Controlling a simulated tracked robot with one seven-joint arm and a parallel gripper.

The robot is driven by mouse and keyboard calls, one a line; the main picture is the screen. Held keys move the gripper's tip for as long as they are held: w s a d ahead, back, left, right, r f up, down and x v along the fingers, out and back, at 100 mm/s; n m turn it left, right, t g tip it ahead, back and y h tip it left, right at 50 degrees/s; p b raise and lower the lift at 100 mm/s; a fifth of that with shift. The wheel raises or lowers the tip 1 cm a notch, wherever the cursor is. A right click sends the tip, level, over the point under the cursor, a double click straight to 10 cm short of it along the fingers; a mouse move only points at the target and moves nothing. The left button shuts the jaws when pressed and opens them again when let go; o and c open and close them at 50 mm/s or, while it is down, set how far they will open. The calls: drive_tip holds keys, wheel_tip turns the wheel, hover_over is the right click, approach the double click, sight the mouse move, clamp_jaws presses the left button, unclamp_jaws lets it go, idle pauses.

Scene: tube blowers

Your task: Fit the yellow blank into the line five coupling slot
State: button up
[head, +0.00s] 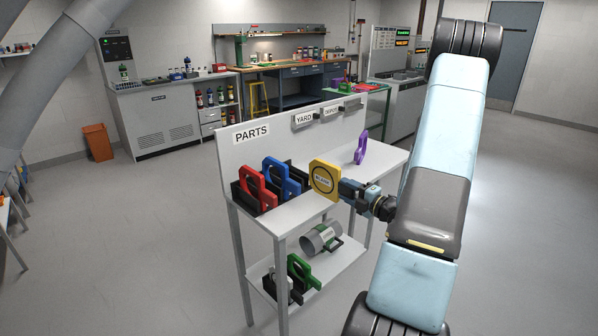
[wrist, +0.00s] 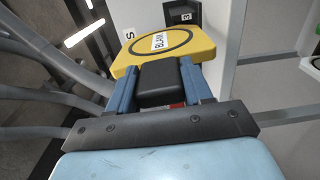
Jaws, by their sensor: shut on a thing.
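The yellow blank (head: 324,179) is a flat plate with a black ring and a label. My gripper (head: 347,190) is shut on it and holds it upright at the PARTS stand, near the rack; I cannot tell whether it touches the shelf. In the wrist view the yellow blank (wrist: 165,45) lies beyond the fingers of my gripper (wrist: 160,85), with a black block between them. The line five coupling slot is not recognisable in either view.
The PARTS stand (head: 235,152) holds a red piece (head: 257,188) and a blue piece (head: 283,176) in black racks. A purple piece (head: 361,147) is at the right. The lower shelf bears a grey pipe piece (head: 318,240) and a green piece (head: 302,272). Open floor surrounds the stand.

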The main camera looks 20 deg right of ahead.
drive_tip(key=shift+v, duration=1.35)
drive_tip(key=shift+s, duration=0.1)
